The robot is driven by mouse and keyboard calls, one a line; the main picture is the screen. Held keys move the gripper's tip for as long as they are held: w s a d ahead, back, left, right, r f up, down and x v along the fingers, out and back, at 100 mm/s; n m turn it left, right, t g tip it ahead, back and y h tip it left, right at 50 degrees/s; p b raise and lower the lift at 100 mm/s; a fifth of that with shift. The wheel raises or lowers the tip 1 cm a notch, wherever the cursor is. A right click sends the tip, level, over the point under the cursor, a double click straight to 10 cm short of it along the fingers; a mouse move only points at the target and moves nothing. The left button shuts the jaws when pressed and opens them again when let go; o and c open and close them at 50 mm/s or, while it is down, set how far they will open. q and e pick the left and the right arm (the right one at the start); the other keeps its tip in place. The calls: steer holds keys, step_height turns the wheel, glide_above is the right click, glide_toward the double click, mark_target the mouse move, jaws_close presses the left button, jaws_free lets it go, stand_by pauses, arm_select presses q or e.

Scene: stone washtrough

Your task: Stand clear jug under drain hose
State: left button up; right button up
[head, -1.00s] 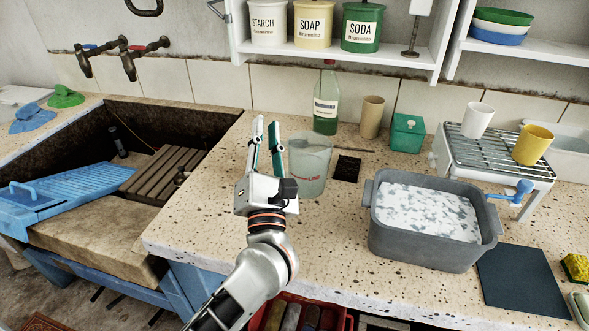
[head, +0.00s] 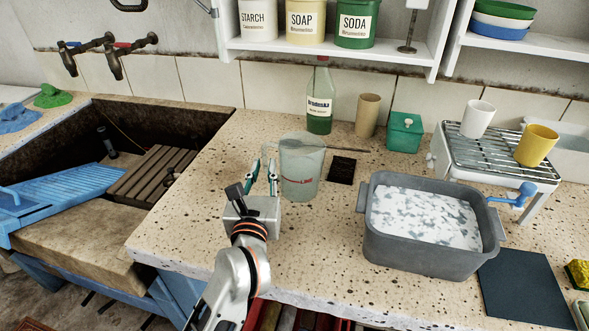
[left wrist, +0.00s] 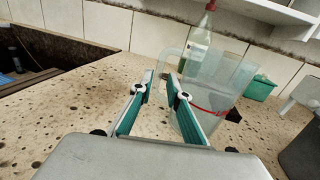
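The clear jug (head: 301,172), with red marking, stands upright on the speckled stone counter; its handle (head: 270,150) faces left. My left gripper (head: 262,172) is open, its teal-padded fingers just left of the jug at handle height. In the left wrist view the jug (left wrist: 222,88) is right of centre, and its handle (left wrist: 166,62) shows between and beyond the fingertips (left wrist: 160,82). Contact cannot be told. A blue spout (head: 522,192) sticks out right of a grey tub (head: 425,258) of frothy liquid; I cannot tell whether it is the drain hose. My right gripper is out of view.
A green bottle (head: 319,110), a tan cup (head: 367,115) and a green box (head: 405,133) stand behind the jug. A white rack (head: 460,160) holds two cups. The sunken trough (head: 110,120) lies left. The counter in front of the jug is clear.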

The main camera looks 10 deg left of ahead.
mark_target(265, 161)
arm_select(q)
steer(key=w, duration=0.2)
steer(key=w+a, duration=0.1)
steer(key=w, duration=0.1)
steer(key=shift+f, duration=0.1)
jaws_close()
